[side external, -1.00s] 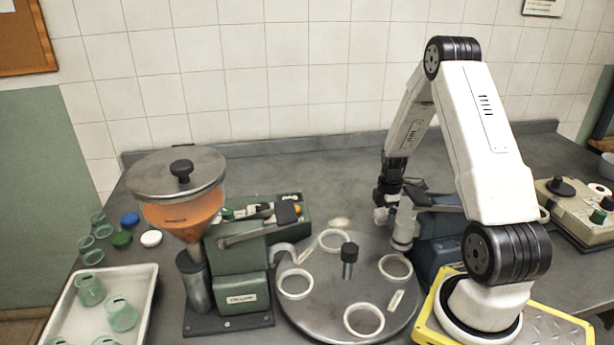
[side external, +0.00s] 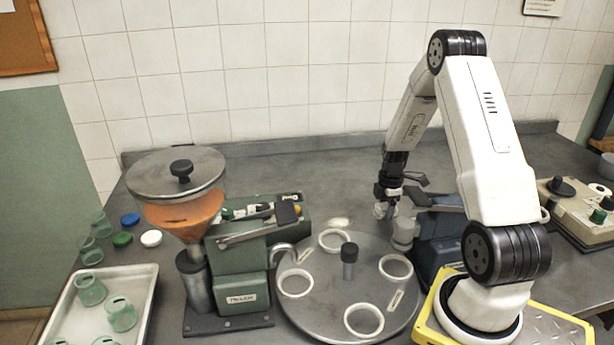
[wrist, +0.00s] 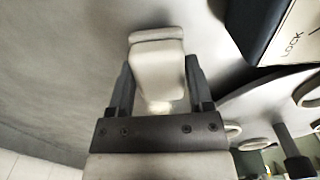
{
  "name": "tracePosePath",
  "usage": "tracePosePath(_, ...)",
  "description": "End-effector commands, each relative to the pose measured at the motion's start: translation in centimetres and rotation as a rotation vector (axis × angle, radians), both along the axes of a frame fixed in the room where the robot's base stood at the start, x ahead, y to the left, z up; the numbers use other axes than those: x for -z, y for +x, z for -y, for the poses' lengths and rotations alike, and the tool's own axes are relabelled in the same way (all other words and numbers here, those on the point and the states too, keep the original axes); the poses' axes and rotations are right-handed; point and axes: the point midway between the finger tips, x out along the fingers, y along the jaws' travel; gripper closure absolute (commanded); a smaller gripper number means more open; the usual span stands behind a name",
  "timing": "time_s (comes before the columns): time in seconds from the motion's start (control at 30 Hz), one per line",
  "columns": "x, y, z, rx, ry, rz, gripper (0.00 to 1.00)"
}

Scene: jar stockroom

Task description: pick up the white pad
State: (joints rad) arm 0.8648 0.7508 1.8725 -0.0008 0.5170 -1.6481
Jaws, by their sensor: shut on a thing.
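The white pad (wrist: 158,65) is a cream, tapered block with a rounded rim at its far end. In the wrist view it sits between my two dark fingers. My gripper (wrist: 158,88) is shut on it, with a finger against each side. In the side view my gripper (side external: 384,209) is above the counter, behind the turntable and left of the blue machine. The pad shows there only as a small pale shape at the fingers, and its gap above the counter is hard to judge.
The blue machine (side external: 437,235) stands close to the right. The round turntable (side external: 318,305) with white rings and a central knob is in front. A green machine with a funnel (side external: 240,265) and a tray of jars (side external: 153,285) are left. The back counter is clear.

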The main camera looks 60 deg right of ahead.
Motion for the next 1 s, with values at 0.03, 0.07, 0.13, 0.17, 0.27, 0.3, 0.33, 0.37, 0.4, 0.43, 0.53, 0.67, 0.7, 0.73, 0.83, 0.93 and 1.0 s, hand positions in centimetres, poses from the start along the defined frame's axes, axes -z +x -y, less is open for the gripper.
tracePosePath(0.03, -0.7, 0.0, 0.0, 0.000, -0.002, 0.002, 0.91)
tracePosePath(0.07, -1.0, 0.0, 0.0, 0.000, -0.003, 0.003, 0.91)
tracePosePath(0.13, -2.0, 0.1, 0.1, 0.000, -0.003, 0.003, 0.91)
tracePosePath(0.17, -2.4, 0.1, 0.1, 0.000, -0.003, 0.003, 0.91)
tracePosePath(0.27, -3.8, 0.1, 0.1, 0.000, -0.003, 0.003, 0.91)
tracePosePath(0.3, -4.4, 0.1, 0.1, 0.000, -0.003, 0.003, 0.91)
tracePosePath(0.33, -4.8, 0.0, 0.1, 0.000, -0.002, 0.002, 0.91)
tracePosePath(0.37, -5.2, 0.0, 0.0, 0.000, -0.002, 0.002, 0.91)
tracePosePath(0.4, -5.7, 0.0, 0.0, 0.000, -0.002, 0.002, 0.91)
tracePosePath(0.43, -6.1, 0.0, 0.0, 0.000, -0.001, 0.001, 0.91)
tracePosePath(0.53, -7.1, 0.0, 0.0, 0.000, -0.001, 0.001, 0.91)
tracePosePath(0.67, -7.9, 0.0, 0.0, 0.000, 0.000, 0.000, 0.91)
tracePosePath(0.7, -8.0, 0.0, 0.0, 0.000, 0.000, 0.000, 0.91)
tracePosePath(0.73, -8.1, 0.0, 0.0, 0.000, 0.000, 0.000, 0.91)
tracePosePath(0.83, -8.2, 0.0, 0.0, 0.000, 0.001, -0.001, 0.91)
tracePosePath(0.93, -8.2, 0.0, 0.0, 0.000, 0.001, -0.001, 0.91)
tracePosePath(1.0, -8.2, 0.0, 0.0, 0.000, 0.001, -0.001, 0.91)
